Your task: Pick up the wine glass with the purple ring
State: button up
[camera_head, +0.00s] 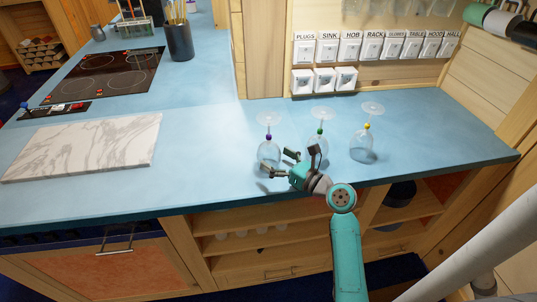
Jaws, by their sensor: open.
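The wine glass with the purple ring (268,137) stands upside down on the blue counter, its foot up and its bowl down. It is the leftmost of three such glasses. My gripper (276,161) is open at the lower right of this glass, its fingers pointing left toward the bowl. One finger overlaps the lower bowl in the picture, and I cannot tell whether it touches. A glass with a green ring (320,131) stands just behind my gripper, its bowl partly hidden. A glass with a yellow ring (366,126) stands further right.
A marble board (85,147) lies on the left of the counter (210,150). Behind it are a black hob (105,75) and a dark utensil pot (180,42). Labelled switches (350,48) line the back wall. The counter left of the purple-ringed glass is clear.

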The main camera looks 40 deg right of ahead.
aim_at(268, 153)
jog(key=w, duration=0.3)
jog(key=shift+w+a, duration=0.15)
jog(key=c, duration=0.9)
